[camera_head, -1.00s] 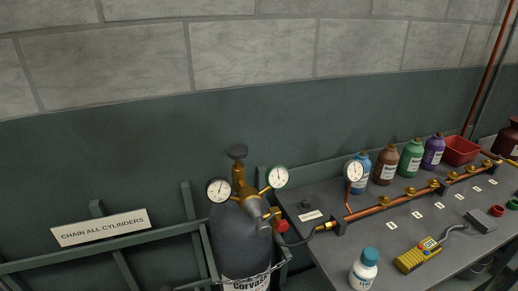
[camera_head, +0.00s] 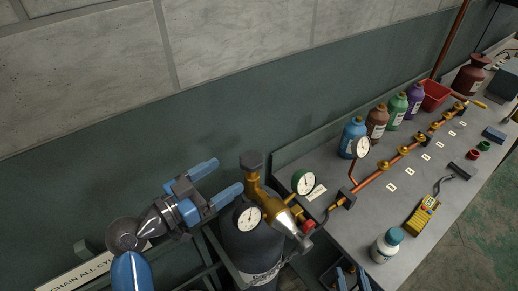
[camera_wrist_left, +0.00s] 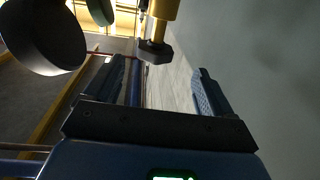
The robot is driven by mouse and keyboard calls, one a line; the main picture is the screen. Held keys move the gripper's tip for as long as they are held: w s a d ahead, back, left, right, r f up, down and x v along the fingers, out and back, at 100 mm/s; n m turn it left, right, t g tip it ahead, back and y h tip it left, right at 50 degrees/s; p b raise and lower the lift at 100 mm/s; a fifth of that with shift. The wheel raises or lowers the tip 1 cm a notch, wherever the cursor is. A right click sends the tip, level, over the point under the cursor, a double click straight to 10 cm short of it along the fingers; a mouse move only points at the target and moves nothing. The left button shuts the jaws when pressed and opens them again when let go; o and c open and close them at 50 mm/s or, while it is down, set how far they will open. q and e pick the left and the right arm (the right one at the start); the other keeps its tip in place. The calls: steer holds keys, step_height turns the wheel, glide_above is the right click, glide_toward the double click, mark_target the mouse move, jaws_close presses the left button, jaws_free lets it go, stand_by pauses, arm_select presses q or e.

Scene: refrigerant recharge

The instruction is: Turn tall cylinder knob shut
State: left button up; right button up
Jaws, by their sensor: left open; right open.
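The tall dark cylinder (camera_head: 255,245) stands at the lower middle of the head view, with a brass valve (camera_head: 262,200) on top. Its black knob (camera_head: 251,161) caps the valve stem. My left gripper (camera_head: 217,180) is open and empty, just left of the knob, its two blue fingers pointing toward it. In the left wrist view, the knob (camera_wrist_left: 155,52) is beyond the open fingers, in line with the gap between them and apart from both. My right gripper (camera_head: 353,279) is open at the bottom edge, cut off by the frame.
Two gauges (camera_head: 248,217) (camera_head: 305,182) flank the valve close to the knob. A red fitting (camera_head: 308,226) and hose lead to the bench's copper manifold (camera_head: 370,180). Coloured bottles, a white bottle (camera_head: 386,245) and a yellow meter (camera_head: 422,213) stand on the bench. The wall is behind.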

mark_target(261, 155)
arm_select(q)
steer(key=shift+d+r, duration=0.35)
steer(key=shift+r, duration=0.05)
steer(key=shift+d+m+g, duration=0.3)
steer(key=shift+d, duration=0.05)
steer(key=p+x, duration=0.3)
steer(key=x, duration=0.5)
steer(key=shift+w+r+p, duration=0.1)
steer(key=shift+w+p, duration=0.15)
steer(key=shift+p, duration=0.05)
steer(key=shift+w+d, duration=0.45)
steer(key=shift+d, duration=0.1)
steer(key=c, duration=1)
steer(key=shift+c, duration=0.2)
